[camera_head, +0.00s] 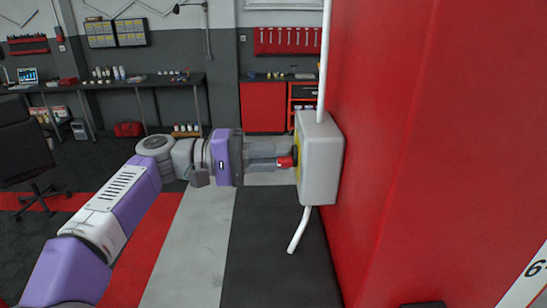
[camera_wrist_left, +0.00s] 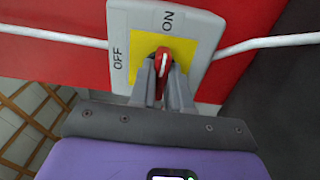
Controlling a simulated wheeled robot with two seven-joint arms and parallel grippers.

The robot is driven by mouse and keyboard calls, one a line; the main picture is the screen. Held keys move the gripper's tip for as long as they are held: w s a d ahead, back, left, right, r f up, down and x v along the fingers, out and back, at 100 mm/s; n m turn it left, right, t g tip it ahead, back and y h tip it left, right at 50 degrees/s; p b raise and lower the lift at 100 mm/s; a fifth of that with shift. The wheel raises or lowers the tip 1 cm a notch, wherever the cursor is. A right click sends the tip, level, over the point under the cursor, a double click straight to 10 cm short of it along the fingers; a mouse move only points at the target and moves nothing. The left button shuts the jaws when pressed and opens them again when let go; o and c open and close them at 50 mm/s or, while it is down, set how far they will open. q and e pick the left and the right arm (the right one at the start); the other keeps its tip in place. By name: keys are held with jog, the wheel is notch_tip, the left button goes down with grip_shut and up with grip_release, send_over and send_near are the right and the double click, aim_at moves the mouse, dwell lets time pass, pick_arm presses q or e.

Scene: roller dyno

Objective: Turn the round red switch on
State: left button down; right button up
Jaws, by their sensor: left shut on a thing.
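The round red switch (camera_wrist_left: 163,60) sits on a yellow plate (camera_wrist_left: 205,45) on a light grey box (camera_head: 322,160). In the left wrist view the box is marked ON at the top and OFF at the left. The switch's red grip stands roughly upright in that view, its upper end toward ON. My left gripper (camera_head: 290,160) reaches the box from the left in the head view. Its fingers are shut on the red grip, one on each side, and hide part of it. In the head view a bit of red (camera_head: 285,162) shows at the fingertips. My right gripper is not in view.
The box is fixed to a large red wall or pillar (camera_head: 400,130) on the right. White cables (camera_head: 299,230) run from the box's top and bottom. A black chair (camera_head: 22,150), a workbench (camera_head: 150,83) and a red cabinet (camera_head: 263,105) stand farther back.

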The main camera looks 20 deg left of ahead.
pick_arm(q)
jog(key=shift+d, duration=0.1)
jog(key=c, duration=1.1)
grip_release()
jog(key=v, duration=0.7)
jog(key=shift+s+a, duration=0.15)
jog(key=shift+a, duration=0.1)
